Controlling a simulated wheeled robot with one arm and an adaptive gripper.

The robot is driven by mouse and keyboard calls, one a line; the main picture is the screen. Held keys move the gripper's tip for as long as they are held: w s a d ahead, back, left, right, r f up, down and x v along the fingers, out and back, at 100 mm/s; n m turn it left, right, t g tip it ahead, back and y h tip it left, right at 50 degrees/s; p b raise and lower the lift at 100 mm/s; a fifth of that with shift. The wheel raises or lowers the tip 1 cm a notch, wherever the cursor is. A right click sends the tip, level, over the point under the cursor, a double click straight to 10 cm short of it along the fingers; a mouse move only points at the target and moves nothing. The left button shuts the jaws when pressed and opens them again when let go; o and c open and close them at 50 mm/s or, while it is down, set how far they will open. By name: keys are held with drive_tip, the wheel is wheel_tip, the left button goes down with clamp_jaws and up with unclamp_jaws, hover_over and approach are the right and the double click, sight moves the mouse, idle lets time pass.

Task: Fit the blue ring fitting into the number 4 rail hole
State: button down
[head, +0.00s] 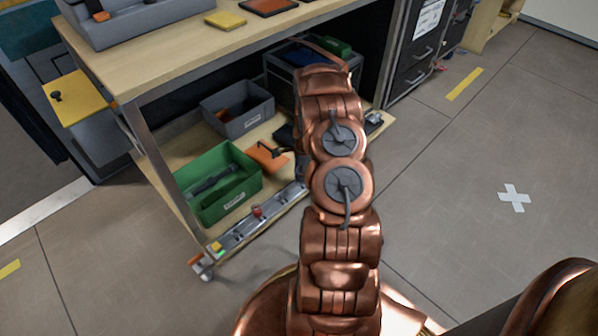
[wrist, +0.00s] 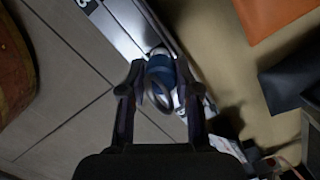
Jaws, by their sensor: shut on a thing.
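The blue ring fitting (wrist: 161,68) is between the fingertips of my gripper (wrist: 158,82) in the wrist view, with its grey ring towards the camera. My gripper is shut on it. The pale metal rail (wrist: 122,22) runs diagonally behind the fitting; a dark number label, only partly in view, is at the top left. The fitting overlaps the rail in this view, and I cannot tell whether it touches it or sits in a hole. The number 4 is not readable. In the head view the rail (head: 277,213) lies along the lower shelf's front edge; my arm hides the gripper and fitting.
The lower shelf holds a green bin (head: 236,201), a grey bin (head: 246,121) and an orange item (head: 266,156) behind the rail. A red piece (head: 256,210) sits on the rail. The worktop (head: 180,68) overhangs the shelf.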

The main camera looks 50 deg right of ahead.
drive_tip(key=shift+f, duration=1.45)
idle(0.4)
drive_tip(key=c, duration=0.7)
unclamp_jaws()
drive_tip(key=shift+c, duration=0.2)
drive_tip(key=shift+r, duration=0.1)
drive_tip(key=r, duration=0.8)
drive_tip(key=s+d+r, duration=0.1)
drive_tip(key=r, duration=0.2)
drive_tip(key=shift+r, duration=0.4)
drive_tip(key=shift+r, duration=0.1)
